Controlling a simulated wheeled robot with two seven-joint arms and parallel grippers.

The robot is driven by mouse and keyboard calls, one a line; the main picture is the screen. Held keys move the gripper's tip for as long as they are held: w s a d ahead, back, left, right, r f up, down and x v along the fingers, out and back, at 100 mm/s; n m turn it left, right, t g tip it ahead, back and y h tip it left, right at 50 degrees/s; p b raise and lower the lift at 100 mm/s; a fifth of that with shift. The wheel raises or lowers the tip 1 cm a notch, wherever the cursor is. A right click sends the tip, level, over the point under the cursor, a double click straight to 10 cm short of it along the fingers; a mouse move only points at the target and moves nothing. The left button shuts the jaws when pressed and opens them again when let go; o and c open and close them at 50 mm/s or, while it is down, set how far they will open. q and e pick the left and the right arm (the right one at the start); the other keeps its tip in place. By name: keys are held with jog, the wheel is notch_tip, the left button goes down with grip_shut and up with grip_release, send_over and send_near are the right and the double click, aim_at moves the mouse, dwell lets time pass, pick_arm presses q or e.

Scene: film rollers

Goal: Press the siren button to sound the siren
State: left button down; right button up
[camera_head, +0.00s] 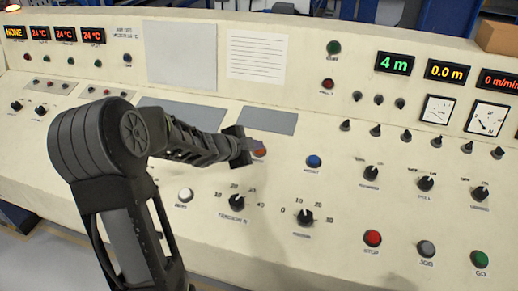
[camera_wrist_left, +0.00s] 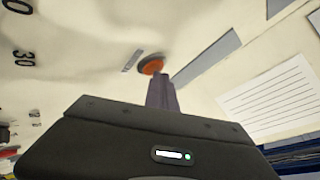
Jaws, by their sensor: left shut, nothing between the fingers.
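An orange-red button (camera_head: 260,152) sits in the middle of the sloping cream console, and it also shows in the left wrist view (camera_wrist_left: 151,65) with a small label beside it. I cannot read that label, so I cannot tell from it that this is the siren button. My left gripper (camera_head: 256,145) reaches in from the left, shut and empty, with its fingertips at this button. In the left wrist view the closed fingers (camera_wrist_left: 162,88) overlap the button's lower edge. I cannot tell whether they touch it. My right gripper is not in view.
A blue button (camera_head: 314,161) lies right of the fingers, a white button (camera_head: 185,195) below left. A red button (camera_head: 372,238), a grey one (camera_head: 427,248) and a green one (camera_head: 480,258) line the lower right. Knobs (camera_head: 236,203) stick up nearby. A cardboard box (camera_head: 498,37) stands at upper right.

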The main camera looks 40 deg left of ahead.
pick_arm(q)
jog(key=shift+r, duration=0.1)
jog(key=shift+s+r+p, duration=0.2)
jog(key=shift+r+p, duration=0.55)
jog(key=shift+p, duration=0.1)
jog(key=r+p, duration=0.3)
jog(key=s+r+p, duration=0.1)
jog(key=r, duration=0.1)
jog(key=shift+d+p, duration=0.25)
jog(key=shift+p, duration=0.1)
jog(key=shift+f, duration=0.1)
dwell(0.5)
